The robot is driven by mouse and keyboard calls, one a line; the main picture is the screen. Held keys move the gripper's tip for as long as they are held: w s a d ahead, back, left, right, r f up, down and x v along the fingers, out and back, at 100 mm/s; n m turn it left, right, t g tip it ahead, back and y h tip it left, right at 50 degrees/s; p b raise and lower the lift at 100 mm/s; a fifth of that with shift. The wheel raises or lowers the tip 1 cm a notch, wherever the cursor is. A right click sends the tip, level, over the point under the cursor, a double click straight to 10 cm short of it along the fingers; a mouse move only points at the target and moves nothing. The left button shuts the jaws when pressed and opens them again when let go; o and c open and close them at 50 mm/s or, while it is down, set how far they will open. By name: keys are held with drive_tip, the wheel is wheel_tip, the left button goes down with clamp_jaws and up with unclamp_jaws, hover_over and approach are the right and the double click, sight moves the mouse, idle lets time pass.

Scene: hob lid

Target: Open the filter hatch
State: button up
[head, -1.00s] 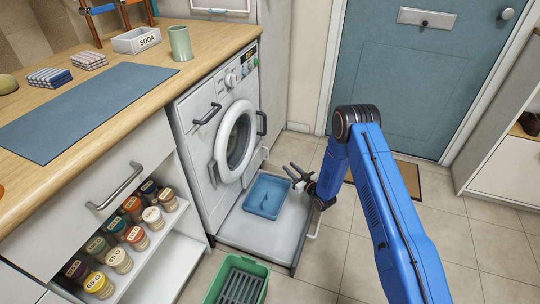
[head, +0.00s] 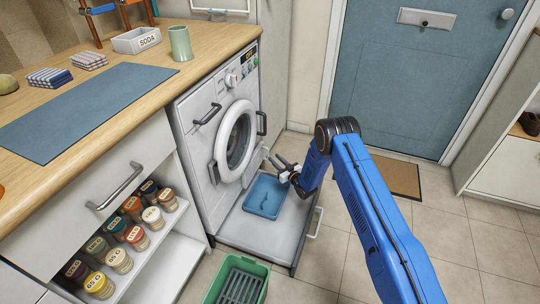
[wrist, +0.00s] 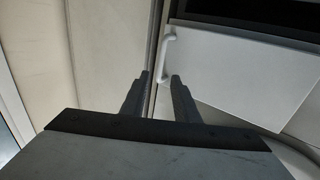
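The white washing machine (head: 200,122) stands under the worktop, its round door (head: 235,140) closed. A pale panel (wrist: 245,70) with a small white bar handle (wrist: 167,55) fills the right of the wrist view; it looks like the filter hatch, and it looks closed. In the head view, the handle (head: 266,153) shows only small at the machine's lower right. My gripper (head: 276,165) is open and empty, close in front of that corner. In the wrist view, my gripper (wrist: 160,76) has its fingertips apart, with the handle just beyond them. Contact cannot be told.
A grey platform (head: 235,225) sticks out below the machine and carries a blue tray (head: 280,198) under my gripper. A green crate (head: 258,268) stands on the floor in front.

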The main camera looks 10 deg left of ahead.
drive_tip(key=shift+x, duration=2.9)
clamp_jaws()
